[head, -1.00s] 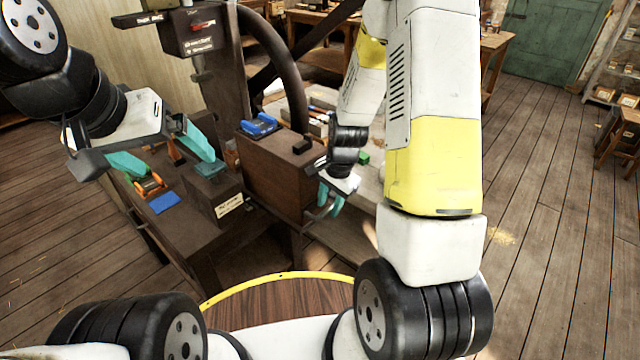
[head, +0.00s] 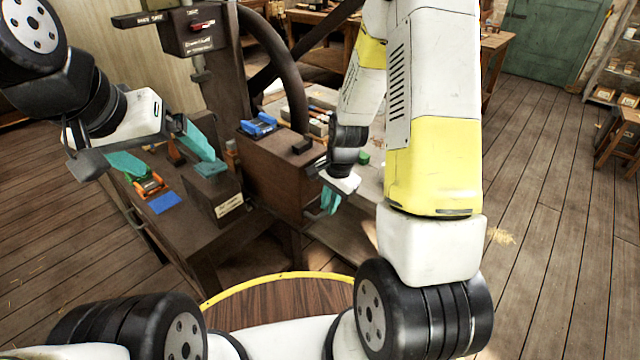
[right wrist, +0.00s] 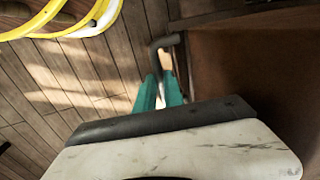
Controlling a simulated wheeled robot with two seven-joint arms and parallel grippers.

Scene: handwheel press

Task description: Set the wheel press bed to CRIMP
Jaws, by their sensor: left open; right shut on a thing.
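The wheel press stands in the head view with a large dark handwheel (head: 299,85), an upright column and a wooden box-shaped part (head: 270,170) at its side. A dark block with a pale label (head: 229,206) sits on its low bench; the label is too small to read. My right gripper (head: 330,200) is at the box's near right side. In the right wrist view its teal fingers (right wrist: 159,92) are shut on a dark bent handle (right wrist: 166,42) beside the brown side. My left gripper (head: 165,158) is open above the bench, apart from the block.
A blue-and-black item (head: 258,125) and a small black block (head: 302,146) sit on top of the box. An orange item (head: 150,187) and a blue pad (head: 164,203) lie on the bench below my left gripper.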

